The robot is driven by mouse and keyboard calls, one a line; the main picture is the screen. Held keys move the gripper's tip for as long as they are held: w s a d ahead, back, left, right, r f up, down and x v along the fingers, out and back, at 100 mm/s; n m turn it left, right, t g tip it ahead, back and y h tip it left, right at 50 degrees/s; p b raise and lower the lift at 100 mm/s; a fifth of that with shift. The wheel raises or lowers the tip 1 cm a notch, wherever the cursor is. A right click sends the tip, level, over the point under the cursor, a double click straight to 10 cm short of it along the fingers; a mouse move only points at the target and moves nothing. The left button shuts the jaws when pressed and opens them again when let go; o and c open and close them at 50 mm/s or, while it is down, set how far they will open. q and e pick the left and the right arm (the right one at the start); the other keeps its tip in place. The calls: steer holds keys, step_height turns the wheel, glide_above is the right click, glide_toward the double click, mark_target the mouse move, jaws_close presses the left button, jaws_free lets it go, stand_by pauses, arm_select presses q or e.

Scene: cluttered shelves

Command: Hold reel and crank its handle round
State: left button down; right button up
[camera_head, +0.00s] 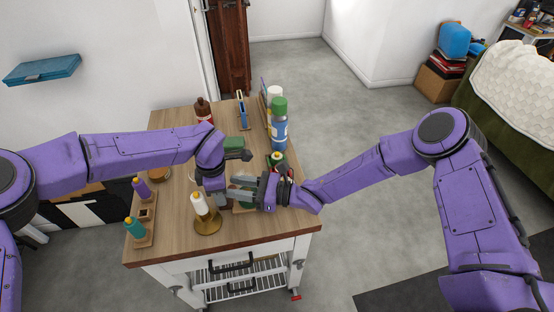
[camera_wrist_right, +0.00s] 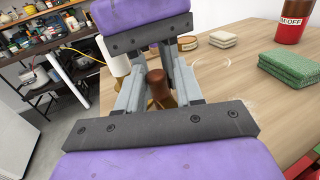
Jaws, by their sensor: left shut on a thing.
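The reel is mostly hidden behind my grippers. In the right wrist view its brown rounded handle (camera_wrist_right: 156,82) stands upright, with a gold-coloured part just below it. My left gripper (camera_head: 220,197) reaches down over the table from the left and is shut on the reel, though its fingertips are largely covered. My right gripper (camera_head: 236,189) points left, close beside the left one. Its fingers are apart on either side of the brown handle, with gaps visible.
A white spool on a gold stand (camera_head: 207,222) is close at the front. Purple (camera_head: 141,188) and teal (camera_head: 134,228) spools stand left. A green sponge (camera_head: 234,144), brown bottle (camera_head: 203,110) and blue bottle (camera_head: 279,132) are behind. Bare tabletop (camera_head: 170,240) shows at front left.

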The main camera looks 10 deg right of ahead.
steer(key=shift+t, duration=0.3)
steer(key=shift+m, duration=0.3)
steer(key=v, duration=1.2)
steer(key=shift+w+d, duration=0.1)
steer(key=shift+d, duration=0.05)
steer(key=shift+s+r+m, duration=0.1)
steer(key=shift+s+m, duration=0.15)
steer(key=shift+m, duration=0.25)
steer(key=shift+g, duration=0.6)
steer(key=shift+w+r+n+g+y, duration=0.2)
steer(key=shift+w+n+g+y, duration=0.15)
steer(key=shift+g, duration=0.45)
steer(key=w+n+g+h, duration=0.1)
steer(key=w+r+n+g, duration=0.1)
steer(key=w+n+g, duration=0.1)
steer(key=w+r+n+g+h, duration=0.1)
steer(key=g, duration=0.1)
steer(key=shift+w+d+h, duration=0.15)
steer(key=shift+w+h, duration=0.05)
steer(key=shift+h, duration=0.15)
steer(key=r, duration=0.1)
steer(key=w+r+n, duration=0.1)
steer(key=w+n+h, duration=0.1)
steer(key=shift+w+a+r+g, duration=0.25)
steer(key=shift+a+r+g, duration=0.05)
steer(key=shift+a+r, duration=0.1)
